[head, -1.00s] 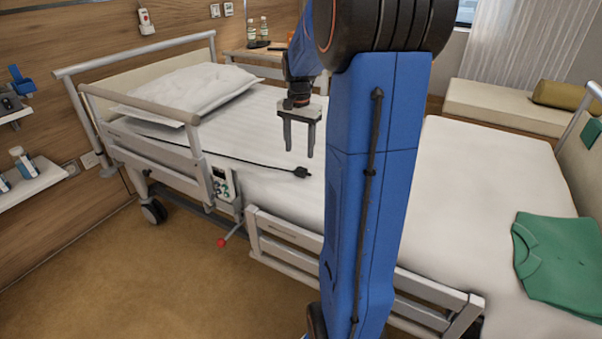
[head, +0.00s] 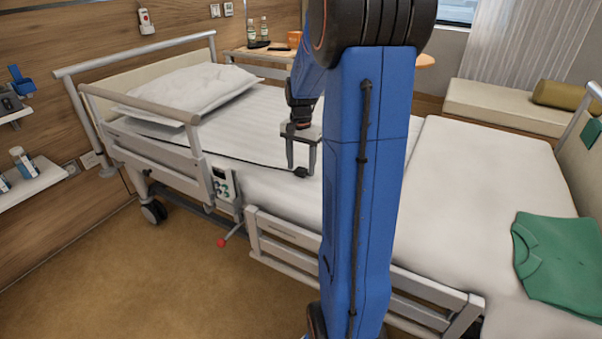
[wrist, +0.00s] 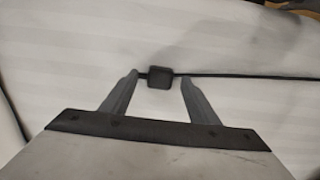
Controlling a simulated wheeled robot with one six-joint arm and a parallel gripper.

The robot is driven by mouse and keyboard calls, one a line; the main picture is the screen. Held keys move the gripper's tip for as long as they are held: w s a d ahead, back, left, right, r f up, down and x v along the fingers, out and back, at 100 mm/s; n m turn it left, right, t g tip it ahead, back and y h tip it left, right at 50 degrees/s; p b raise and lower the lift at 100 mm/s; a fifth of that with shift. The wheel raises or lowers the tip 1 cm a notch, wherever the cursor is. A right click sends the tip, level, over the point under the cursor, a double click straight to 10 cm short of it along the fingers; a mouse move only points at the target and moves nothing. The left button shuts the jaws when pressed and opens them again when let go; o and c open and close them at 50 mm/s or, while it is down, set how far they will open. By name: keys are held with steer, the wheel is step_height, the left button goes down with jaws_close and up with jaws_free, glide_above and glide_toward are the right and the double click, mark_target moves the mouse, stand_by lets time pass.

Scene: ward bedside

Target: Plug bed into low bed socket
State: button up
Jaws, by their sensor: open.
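The bed's black plug (head: 301,171) lies on the white mattress with its cable (head: 225,159) running left toward the head end. In the wrist view the plug (wrist: 159,78) sits between and just beyond the tips of my gripper (wrist: 160,77), with the cable (wrist: 250,77) stretching to the right. My gripper (head: 301,172) is open, pointing down, with its fingers around or just above the plug; I cannot tell the exact height gap. A low wall socket (head: 91,160) shows beside the bed's head end at the left, with another plate (head: 71,168) next to it.
The bed rail (head: 150,150) and control panel (head: 224,185) stand along the near side. A pillow (head: 190,92) lies at the head end and a green shirt (head: 565,260) at the foot. A shelf (head: 30,182) juts from the wall. The floor at lower left is free.

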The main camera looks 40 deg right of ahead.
mark_target(301, 169)
steer(key=shift+f, duration=0.4)
steer(key=c, duration=1.1)
steer(key=shift+o, duration=0.2)
step_height(301, 169, up, 10)
